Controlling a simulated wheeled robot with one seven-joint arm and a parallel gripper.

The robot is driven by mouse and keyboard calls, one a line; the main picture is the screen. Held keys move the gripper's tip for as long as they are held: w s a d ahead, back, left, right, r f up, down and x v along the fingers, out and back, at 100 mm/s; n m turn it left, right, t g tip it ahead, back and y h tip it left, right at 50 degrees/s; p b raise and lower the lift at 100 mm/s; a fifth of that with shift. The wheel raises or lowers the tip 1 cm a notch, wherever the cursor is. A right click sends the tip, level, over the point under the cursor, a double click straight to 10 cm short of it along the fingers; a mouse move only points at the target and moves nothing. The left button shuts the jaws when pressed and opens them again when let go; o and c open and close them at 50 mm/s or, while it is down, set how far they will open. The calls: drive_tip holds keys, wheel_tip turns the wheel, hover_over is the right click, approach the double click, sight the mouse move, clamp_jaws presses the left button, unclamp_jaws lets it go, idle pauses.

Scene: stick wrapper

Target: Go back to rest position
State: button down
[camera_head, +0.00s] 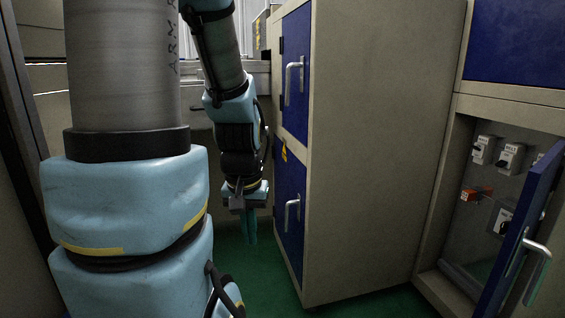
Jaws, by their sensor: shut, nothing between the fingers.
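My gripper (249,228) hangs at the end of my arm, left of centre in the head view, with its teal fingers pointing down. The fingers are close together and I see nothing between them. It is to the left of the tall beige cabinet (375,150) and apart from its blue doors. The green floor (262,280) shows below it. My arm's large upper links fill the left of the view.
The beige cabinet has two shut blue doors (291,205) with silver handles. At the right, a lower blue door (525,230) stands open, showing switch boxes (511,158) and an orange part (476,195). A grey bench-like structure is behind my arm.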

wheel_tip(320, 180, up, 33)
drive_tip(key=p, duration=3.2)
drive_tip(key=shift+r, duration=0.2)
